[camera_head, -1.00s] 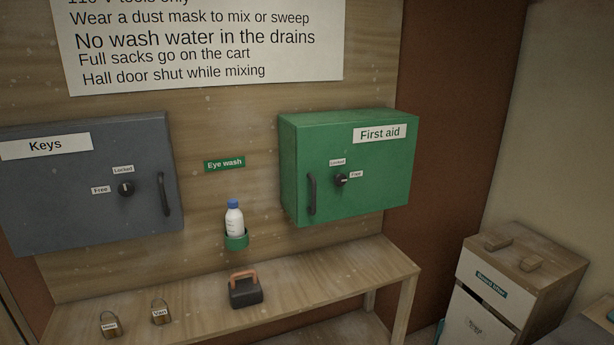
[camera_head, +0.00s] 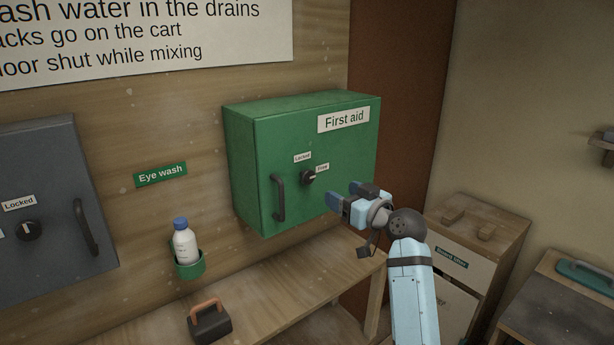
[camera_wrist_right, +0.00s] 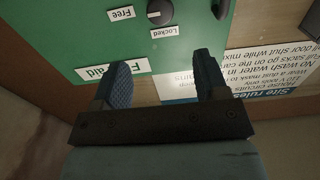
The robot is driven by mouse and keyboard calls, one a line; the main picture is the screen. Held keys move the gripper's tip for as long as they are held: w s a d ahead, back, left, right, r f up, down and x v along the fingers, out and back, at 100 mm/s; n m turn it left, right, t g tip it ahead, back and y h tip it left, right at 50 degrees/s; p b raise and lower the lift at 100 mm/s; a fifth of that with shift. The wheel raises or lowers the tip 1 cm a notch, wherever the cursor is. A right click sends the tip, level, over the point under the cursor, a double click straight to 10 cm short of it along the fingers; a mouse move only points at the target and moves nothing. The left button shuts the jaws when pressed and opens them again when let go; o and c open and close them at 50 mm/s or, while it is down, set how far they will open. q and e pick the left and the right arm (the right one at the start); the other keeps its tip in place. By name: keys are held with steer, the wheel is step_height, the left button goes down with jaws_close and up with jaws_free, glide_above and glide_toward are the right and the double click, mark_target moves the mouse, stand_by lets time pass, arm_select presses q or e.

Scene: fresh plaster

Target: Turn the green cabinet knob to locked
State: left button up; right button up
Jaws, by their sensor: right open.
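The green cabinet (camera_head: 345,160), labelled First aid, hangs on the board wall. Its door has a black round knob (camera_head: 308,178), with a Locked label (camera_head: 302,157) above it and a Free label (camera_head: 322,168) to its right. In the right wrist view the knob (camera_wrist_right: 159,12) shows at the top edge, its white mark toward the Free label (camera_wrist_right: 122,13). My right gripper (camera_head: 345,195) is open and empty, in front of the door, right of and below the knob, apart from it. Its fingers also show in the wrist view (camera_wrist_right: 160,68). My left gripper is not in view.
The cabinet's dark handle (camera_head: 278,198) stands out left of the knob. A grey cabinet (camera_head: 50,190) hangs at the left. An eye wash bottle (camera_head: 185,242) sits in a green holder. A bench (camera_head: 280,290) runs below, with a black, orange-handled object (camera_head: 209,321) on it.

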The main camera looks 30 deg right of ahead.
mark_target(310, 177)
steer(key=w, duration=0.3)
steer(key=w+p, duration=0.1)
steer(key=w, duration=0.3)
steer(key=w+a+p, duration=0.1)
steer(key=w, duration=0.3)
steer(key=shift+w+f, duration=0.1)
steer(key=shift+w, duration=0.2)
steer(key=c, duration=1.2)
steer(key=shift+c, duration=0.2)
